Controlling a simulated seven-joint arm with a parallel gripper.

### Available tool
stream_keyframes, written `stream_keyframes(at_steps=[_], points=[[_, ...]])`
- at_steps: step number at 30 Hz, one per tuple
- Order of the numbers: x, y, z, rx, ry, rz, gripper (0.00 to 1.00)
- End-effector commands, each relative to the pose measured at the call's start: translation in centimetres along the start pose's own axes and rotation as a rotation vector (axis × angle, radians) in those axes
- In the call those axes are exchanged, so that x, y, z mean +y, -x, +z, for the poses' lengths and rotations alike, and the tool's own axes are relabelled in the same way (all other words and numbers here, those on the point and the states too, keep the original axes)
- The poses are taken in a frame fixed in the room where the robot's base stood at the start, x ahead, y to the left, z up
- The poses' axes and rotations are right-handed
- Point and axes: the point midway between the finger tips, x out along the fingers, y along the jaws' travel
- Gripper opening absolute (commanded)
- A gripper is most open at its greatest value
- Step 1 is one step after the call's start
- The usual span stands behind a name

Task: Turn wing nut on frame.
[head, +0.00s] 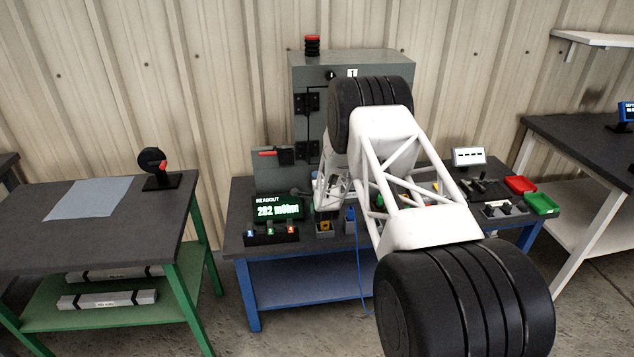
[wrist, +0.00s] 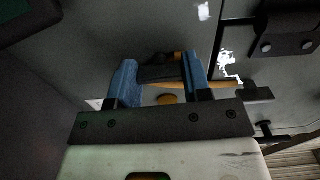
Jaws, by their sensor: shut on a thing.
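In the wrist view my gripper (wrist: 160,68) has two blue fingers closed on a dark part, with brass-coloured pieces (wrist: 181,87) just beside it. I take this to be the wing nut; its wings and thread cannot be made out. A round brass-coloured spot (wrist: 167,99) shows nearer the gripper's body. A grey metal face (wrist: 90,55) lies behind the fingers. In the head view my white wrist (head: 333,178) is low in front of the grey cabinet (head: 300,75), and my arm hides the fingertips, the nut and much of the cabinet front.
The blue-legged bench (head: 305,290) carries a green readout (head: 278,208) showing 262 mOhm, small coloured parts and red and green trays (head: 540,203). A black hinge (wrist: 285,28) is close right of my fingers. A green-legged table (head: 80,250) stands left.

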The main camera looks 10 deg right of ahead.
Motion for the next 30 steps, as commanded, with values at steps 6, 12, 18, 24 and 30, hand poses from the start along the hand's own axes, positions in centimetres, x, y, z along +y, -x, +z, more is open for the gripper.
stream_keyframes(at_steps=[6,12,18,24,30], points=[[0.02,0.0,0.03,0.0,-0.009,0.0,0.21],[0.01,0.0,0.03,0.0,-0.009,0.0,0.21],[0.01,0.0,0.02,0.0,-0.008,0.0,0.7],[0.0,0.0,0.0,0.0,-0.008,0.0,0.7],[-0.01,0.28,0.0,0.0,-0.008,0.0,0.7]])
